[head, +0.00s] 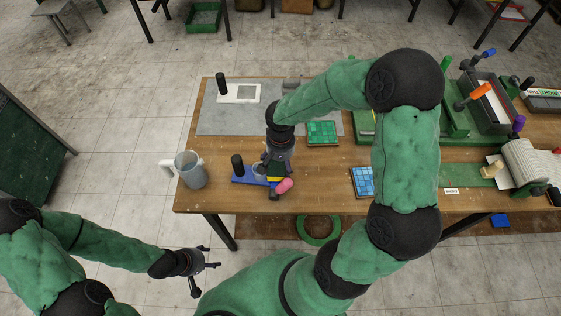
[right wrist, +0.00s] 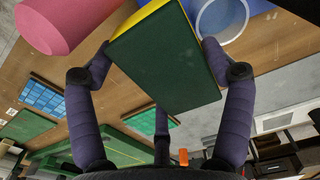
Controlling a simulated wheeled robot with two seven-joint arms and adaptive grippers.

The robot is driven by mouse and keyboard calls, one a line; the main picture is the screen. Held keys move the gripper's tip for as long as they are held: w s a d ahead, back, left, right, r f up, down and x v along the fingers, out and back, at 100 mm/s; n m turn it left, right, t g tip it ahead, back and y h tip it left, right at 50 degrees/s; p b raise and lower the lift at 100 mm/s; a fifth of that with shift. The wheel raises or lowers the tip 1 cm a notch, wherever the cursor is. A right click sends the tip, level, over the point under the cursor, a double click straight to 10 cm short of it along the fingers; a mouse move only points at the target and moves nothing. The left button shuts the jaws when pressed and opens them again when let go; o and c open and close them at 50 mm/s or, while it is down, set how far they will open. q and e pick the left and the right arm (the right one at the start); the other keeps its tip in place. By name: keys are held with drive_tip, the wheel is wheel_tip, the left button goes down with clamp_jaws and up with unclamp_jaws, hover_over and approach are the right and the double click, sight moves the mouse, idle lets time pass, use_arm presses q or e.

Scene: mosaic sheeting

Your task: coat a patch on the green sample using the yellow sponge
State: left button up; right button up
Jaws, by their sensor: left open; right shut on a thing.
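The yellow sponge (head: 274,180) has a dark green face, seen large in the right wrist view (right wrist: 170,60). My right gripper (head: 273,168) is shut on it, above the front left part of the table by the blue tray (head: 241,180); I cannot tell whether the sponge touches anything below. The green sample (head: 321,132) is a square of green tiles lying flat on the table, behind and to the right of the right gripper. My left gripper (head: 210,265) is open and empty, out over the floor in front of the table.
A pink cylinder (head: 284,186) and a small pale cup (head: 259,169) are close to the sponge. A grey pitcher (head: 190,170) stands at the table's left edge. A blue tile sheet (head: 362,182) lies right, partly behind my right arm. A grey mat (head: 225,120) lies at the back left.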

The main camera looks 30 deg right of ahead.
drive_tip(key=shift+r+p, duration=1.75)
drive_tip(key=shift+r, duration=1.35)
